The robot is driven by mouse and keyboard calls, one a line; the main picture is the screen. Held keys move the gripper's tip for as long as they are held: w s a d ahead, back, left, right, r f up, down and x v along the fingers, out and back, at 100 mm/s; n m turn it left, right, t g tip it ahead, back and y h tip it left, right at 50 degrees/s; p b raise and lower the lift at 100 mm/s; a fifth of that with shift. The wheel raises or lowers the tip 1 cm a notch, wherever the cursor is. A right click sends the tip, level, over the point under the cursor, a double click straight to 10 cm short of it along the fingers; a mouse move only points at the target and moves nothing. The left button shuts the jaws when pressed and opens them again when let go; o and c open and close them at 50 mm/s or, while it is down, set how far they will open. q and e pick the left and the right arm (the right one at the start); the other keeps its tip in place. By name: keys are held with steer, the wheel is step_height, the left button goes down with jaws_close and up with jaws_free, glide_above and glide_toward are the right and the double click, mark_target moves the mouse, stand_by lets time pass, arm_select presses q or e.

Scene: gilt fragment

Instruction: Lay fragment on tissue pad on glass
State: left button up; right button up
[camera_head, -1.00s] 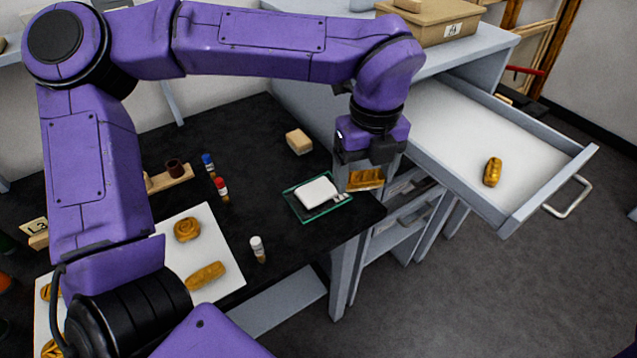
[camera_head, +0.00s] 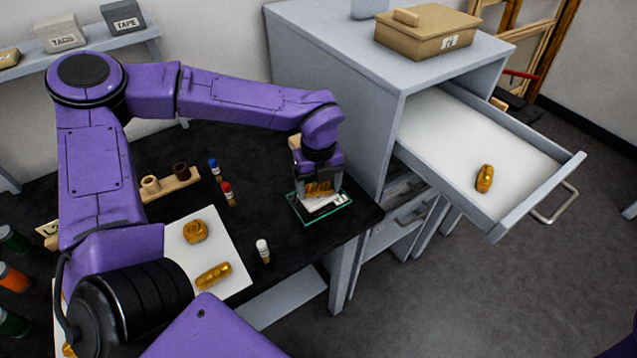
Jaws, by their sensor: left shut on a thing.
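My left gripper (camera_head: 319,180) is shut on a gilt fragment (camera_head: 320,188), a small ridged golden piece. It holds the fragment over the white tissue pad (camera_head: 318,205), which lies on the green-edged glass plate (camera_head: 337,214) near the right end of the black bench. The gripper and fragment hide much of the pad. I cannot tell whether the fragment touches the pad. My right gripper is not in view.
An open drawer (camera_head: 440,125) at the right holds another gilt piece (camera_head: 484,179). A white board (camera_head: 231,250) carries more gilt pieces. Small vials (camera_head: 227,190) and a white-capped vial (camera_head: 263,251) stand on the bench. A tan block partly shows behind my gripper.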

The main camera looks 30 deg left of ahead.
mark_target(319, 187)
arm_select(q)
steer(key=shift+f, duration=0.2)
steer(key=o, duration=1)
step_height(319, 187, up, 13)
steer(key=shift+f+b, duration=0.2)
steer(key=shift+b, duration=0.25)
